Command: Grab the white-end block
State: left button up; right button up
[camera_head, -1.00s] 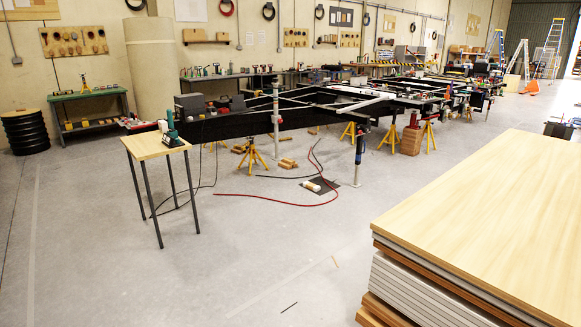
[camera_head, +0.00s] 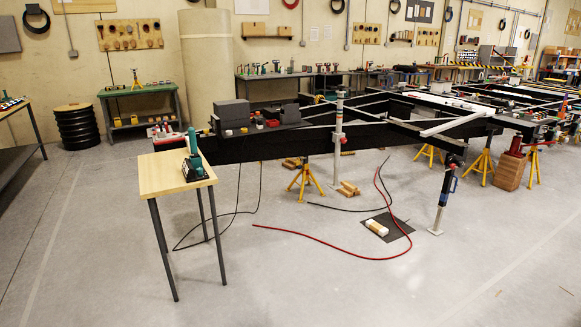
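The white-end block (camera_head: 377,227) is a small pale wooden block with a white end. It lies on a dark mat (camera_head: 398,222) on the floor, right of the middle of the head view.
A small wooden-topped table (camera_head: 158,176) with a green tool (camera_head: 192,160) stands left of the middle. A red hose (camera_head: 320,245) curves over the floor towards the mat. The black chassis (camera_head: 270,146) rests on yellow stands (camera_head: 305,180). The front floor is clear.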

aim_at(379, 229)
jog(key=i+j, duration=0.1)
jog(key=i, duration=0.5)
jog(key=i+z, duration=0.15)
jog(key=i, duration=0.4)
jog(key=i+j, duration=0.2)
jog(key=i, duration=0.4)
jog(key=i+l+z, duration=0.25)
jog(key=i, duration=0.45)
jog(key=i+l+z, duration=0.1)
jog(key=i+z, duration=0.15)
jog(key=i, duration=0.5)
jog(key=i+z, duration=0.3)
jog(key=i, duration=0.45)
jog(key=i+j+z, duration=0.25)
jog(key=i, duration=0.45)
